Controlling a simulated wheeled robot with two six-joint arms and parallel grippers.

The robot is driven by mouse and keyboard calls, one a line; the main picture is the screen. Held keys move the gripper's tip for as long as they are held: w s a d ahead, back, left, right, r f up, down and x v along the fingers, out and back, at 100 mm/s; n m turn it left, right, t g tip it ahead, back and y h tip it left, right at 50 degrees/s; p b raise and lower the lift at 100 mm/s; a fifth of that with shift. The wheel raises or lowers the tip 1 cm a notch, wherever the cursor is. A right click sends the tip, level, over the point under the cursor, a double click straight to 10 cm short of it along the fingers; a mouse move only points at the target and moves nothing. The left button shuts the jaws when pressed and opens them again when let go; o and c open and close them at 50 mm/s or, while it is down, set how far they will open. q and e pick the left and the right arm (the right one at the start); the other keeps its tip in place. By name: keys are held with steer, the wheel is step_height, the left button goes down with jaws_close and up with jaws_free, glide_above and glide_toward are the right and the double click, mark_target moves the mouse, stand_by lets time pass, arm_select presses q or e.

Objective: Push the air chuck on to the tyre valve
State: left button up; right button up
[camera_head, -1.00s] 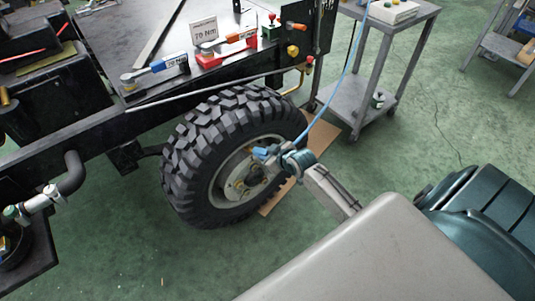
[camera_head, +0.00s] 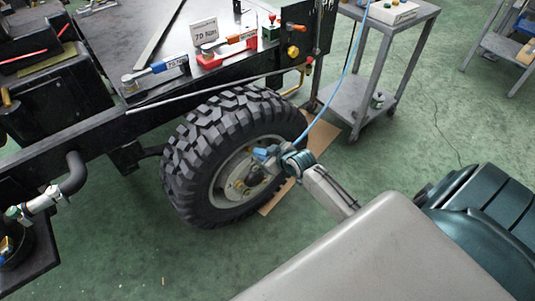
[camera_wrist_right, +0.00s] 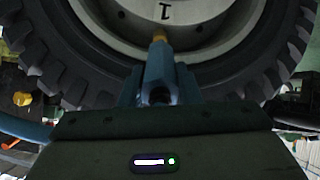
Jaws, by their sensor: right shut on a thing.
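The tyre (camera_head: 205,130) stands upright on its wheel below the dark chassis frame. It also fills the upper part of the right wrist view (camera_wrist_right: 70,85). My right gripper (camera_head: 268,156) is at the right part of the wheel rim. It is shut on the blue air chuck (camera_wrist_right: 158,70), which points at the rim. A yellow tip (camera_wrist_right: 158,36) shows at the chuck's far end, against the pale rim (camera_wrist_right: 115,22). The valve is not clear apart from this tip, and I cannot tell whether the chuck is seated on it. My left gripper is not in view.
A blue hose (camera_head: 340,95) runs from the chuck up past a grey cart (camera_head: 352,103). A torque wrench (camera_head: 155,72) and a red tray (camera_head: 222,58) lie on the chassis. A brown board (camera_head: 318,140) lies under the tyre. Green floor is clear in front.

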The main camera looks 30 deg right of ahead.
mark_target(263, 153)
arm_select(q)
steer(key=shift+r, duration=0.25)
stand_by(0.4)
